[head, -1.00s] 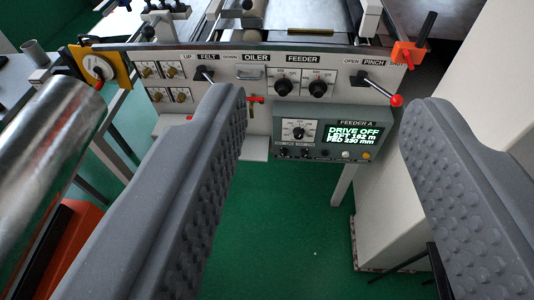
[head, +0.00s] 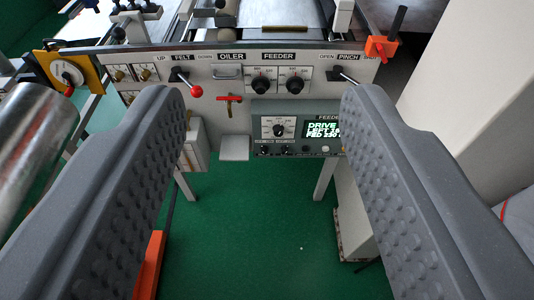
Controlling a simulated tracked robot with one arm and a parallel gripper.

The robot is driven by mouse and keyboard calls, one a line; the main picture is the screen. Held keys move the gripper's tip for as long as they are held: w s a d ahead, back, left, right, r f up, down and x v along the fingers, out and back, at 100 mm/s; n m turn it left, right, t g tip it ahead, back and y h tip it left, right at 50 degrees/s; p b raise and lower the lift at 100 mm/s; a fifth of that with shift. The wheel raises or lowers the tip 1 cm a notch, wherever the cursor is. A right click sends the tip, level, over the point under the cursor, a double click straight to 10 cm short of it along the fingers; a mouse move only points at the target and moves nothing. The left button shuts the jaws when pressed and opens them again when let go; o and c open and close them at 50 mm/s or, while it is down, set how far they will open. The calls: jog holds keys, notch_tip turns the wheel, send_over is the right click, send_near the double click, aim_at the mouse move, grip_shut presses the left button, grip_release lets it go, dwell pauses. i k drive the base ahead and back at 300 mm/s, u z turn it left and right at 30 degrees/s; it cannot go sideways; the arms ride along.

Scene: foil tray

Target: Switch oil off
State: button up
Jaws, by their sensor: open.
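The white front panel carries the label OILER (head: 231,57) at its upper middle. Below the label is a small grey recessed fitting (head: 227,72), and lower a small red T-shaped valve handle (head: 229,98), its bar roughly level. My gripper (head: 264,100) is open and empty. Its two grey studded fingers reach toward the panel, with the red handle between them in the picture, nearer the left finger. I cannot tell how far the fingertips are from the panel.
The FELT lever with a red ball (head: 196,91) is just right of my left fingertip. Two black FEEDER knobs (head: 279,85) and the FEEDER control box (head: 290,127) lie between the fingers. My right finger hides the box's right part and the PINCH lever's end.

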aim_at(285, 149)
jog(key=z, duration=0.35)
jog(key=k, duration=1)
jog(key=u, duration=0.9)
jog(key=i, duration=1.6)
jog(key=z, duration=0.05)
